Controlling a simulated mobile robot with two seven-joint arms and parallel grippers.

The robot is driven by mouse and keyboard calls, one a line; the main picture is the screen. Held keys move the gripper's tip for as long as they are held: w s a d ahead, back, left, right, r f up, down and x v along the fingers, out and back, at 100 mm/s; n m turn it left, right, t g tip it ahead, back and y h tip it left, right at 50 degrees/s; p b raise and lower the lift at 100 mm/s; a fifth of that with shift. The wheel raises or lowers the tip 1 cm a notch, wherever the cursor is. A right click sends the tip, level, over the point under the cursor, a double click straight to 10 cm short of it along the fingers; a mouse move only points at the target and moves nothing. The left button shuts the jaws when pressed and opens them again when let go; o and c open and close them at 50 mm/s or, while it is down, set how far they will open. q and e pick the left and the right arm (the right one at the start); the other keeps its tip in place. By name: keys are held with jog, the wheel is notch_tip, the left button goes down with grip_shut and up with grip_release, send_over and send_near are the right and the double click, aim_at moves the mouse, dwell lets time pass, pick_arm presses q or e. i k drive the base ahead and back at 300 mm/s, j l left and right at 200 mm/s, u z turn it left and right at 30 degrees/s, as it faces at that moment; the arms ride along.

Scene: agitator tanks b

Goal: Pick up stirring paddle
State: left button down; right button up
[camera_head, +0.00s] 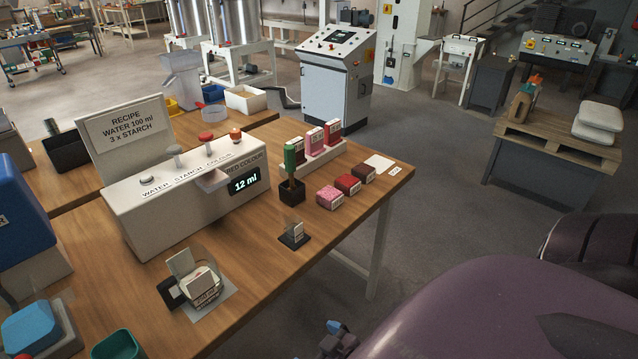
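The likely stirring paddle (290,156) has a green handle and stands upright in a black block holder (291,193) on the wooden table. Its lower end is hidden in the holder. A large purple curved part, likely my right arm, fills the lower right. A small blue and grey piece (335,338) shows at its left end by the bottom edge. It looks like part of my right gripper, mostly hidden, well in front of the paddle and apart from it. My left gripper is not in view.
A white dispenser (190,200) reading 12 ml stands left of the holder. Red and pink boxes (330,197) sit to its right, with more boxes on a white stand behind. A small black stand (293,236) is in front. The table's front right edge is clear.

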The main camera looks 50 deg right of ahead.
aim_at(289, 150)
jog(key=z, duration=1.25)
